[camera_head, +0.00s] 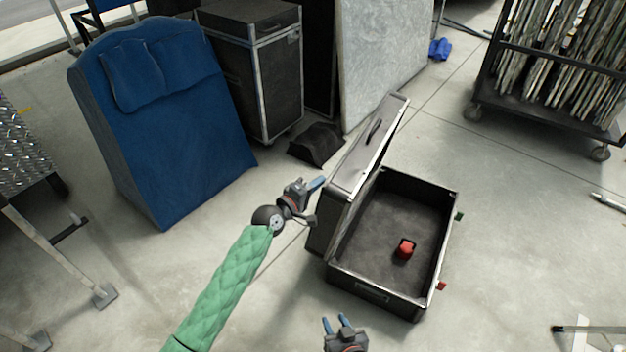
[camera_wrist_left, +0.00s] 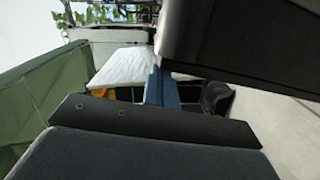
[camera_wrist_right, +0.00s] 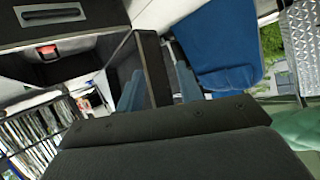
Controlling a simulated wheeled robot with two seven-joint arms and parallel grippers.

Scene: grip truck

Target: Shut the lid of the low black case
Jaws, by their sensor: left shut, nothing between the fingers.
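The low black case (camera_head: 375,289) lies on the floor with its lid (camera_head: 361,150) open, standing up at a tilt along the left side. A small red item (camera_head: 405,249) is in the tray of the case. My left gripper (camera_head: 320,183) is shut and empty, beside the outer left face of the lid. I cannot tell whether its fingertips touch the lid. In the left wrist view its fingers (camera_wrist_left: 161,88) are together, with the dark lid (camera_wrist_left: 240,40) close on the right. My right gripper (camera_head: 337,323) is open and empty, in front of the case's near side; its spread fingers show in the right wrist view (camera_wrist_right: 158,90).
A blue padded piece (camera_head: 165,120) and a tall black case (camera_head: 265,75) stand behind on the left. A dark bag (camera_head: 317,144) lies behind the lid. A wheeled rack (camera_head: 545,110) stands at the back right.

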